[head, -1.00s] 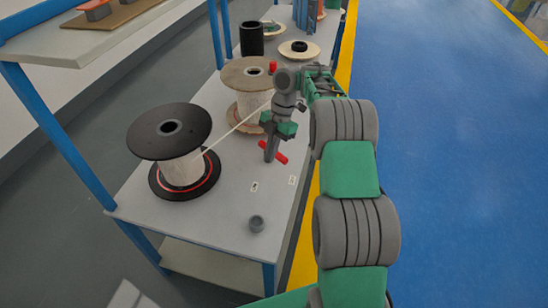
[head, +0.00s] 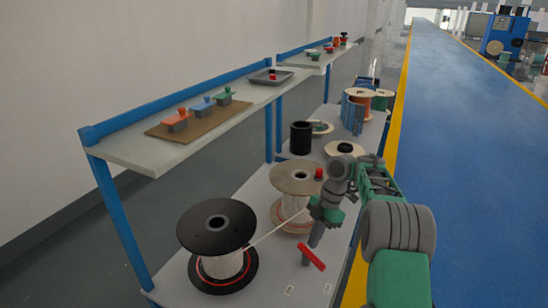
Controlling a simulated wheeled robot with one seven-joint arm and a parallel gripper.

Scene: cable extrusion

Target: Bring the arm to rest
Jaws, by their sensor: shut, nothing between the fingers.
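My arm (head: 398,228) reaches from the lower right over the grey work table (head: 262,190). My gripper (head: 308,258) points down above the table's right part, shut with nothing held. A red rod (head: 314,258) shows right beside the fingertips; I cannot tell whether they touch. A black-flanged spool (head: 216,228) stands to the left of my gripper. A wooden spool (head: 296,182) stands behind it. A pale cable (head: 272,232) runs from the black spool toward the wooden spool and my gripper; its far end is hidden.
A shelf (head: 130,160) with orange, blue and green tools (head: 201,108) overhangs the left. A black cylinder (head: 301,138) and more spools (head: 344,149) stand farther back. Blue floor (head: 480,190) is open on the right, past the yellow line (head: 398,125).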

